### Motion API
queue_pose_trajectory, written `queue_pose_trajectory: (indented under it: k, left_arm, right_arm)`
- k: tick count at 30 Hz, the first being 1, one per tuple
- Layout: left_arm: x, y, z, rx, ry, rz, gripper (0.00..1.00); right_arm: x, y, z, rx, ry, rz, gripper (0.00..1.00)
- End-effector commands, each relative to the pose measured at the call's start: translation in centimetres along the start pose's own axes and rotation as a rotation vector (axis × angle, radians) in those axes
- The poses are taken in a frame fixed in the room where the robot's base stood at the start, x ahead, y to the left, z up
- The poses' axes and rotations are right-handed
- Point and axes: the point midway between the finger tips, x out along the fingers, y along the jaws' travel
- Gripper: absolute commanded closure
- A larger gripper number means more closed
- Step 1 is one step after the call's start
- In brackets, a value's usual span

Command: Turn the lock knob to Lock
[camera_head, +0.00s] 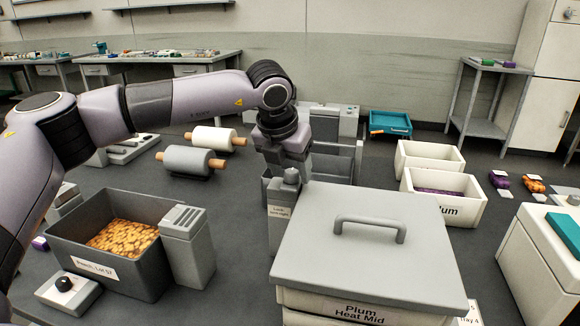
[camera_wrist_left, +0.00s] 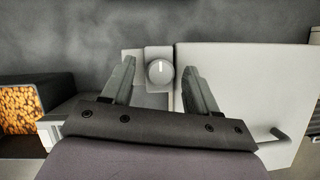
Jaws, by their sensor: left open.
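The lock knob (camera_head: 291,176) is a small grey round knob on top of a grey post (camera_head: 281,222) labelled "Lock, turn right". In the left wrist view the knob (camera_wrist_left: 159,71) shows a short white mark pointing toward the top of the picture. My left gripper (camera_head: 286,162) points down just above the knob. Its two fingers are open, one on each side of the knob in the left wrist view, with gaps between; they are not closed on it. How far down the fingers reach beside the knob is hard to tell. My right gripper is not in view.
A grey-lidded box (camera_head: 358,250) marked "Plum Heat Mid" stands right beside the post. A dark bin (camera_head: 119,274) of orange candy labelled "Peach" is at the left. Rollers (camera_head: 188,160), white bins (camera_head: 429,160) and a teal tray (camera_head: 390,124) lie farther back.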

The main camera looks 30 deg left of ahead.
Motion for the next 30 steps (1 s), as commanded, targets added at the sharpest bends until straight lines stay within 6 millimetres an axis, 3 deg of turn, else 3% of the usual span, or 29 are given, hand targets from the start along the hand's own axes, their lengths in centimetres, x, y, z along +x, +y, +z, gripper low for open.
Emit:
queue_pose_trajectory:
  k: [1, 6, 17, 30]
  left_arm:
    - [0.0, -0.02, -0.01, 0.0, 0.0, 0.0, 0.48]
    - [-0.02, -0.02, -0.01, 0.001, 0.0, 0.0, 0.97]
    - [0.05, 0.04, -0.05, 0.042, 0.002, -0.018, 0.97]
    - [-0.03, 0.27, 0.08, 0.342, 0.001, -0.146, 0.97]
  right_arm:
    - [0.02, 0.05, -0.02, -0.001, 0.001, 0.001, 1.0]
    - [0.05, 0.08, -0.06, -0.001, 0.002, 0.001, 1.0]
    - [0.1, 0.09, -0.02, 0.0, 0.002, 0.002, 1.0]
    - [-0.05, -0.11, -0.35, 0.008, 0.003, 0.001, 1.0]
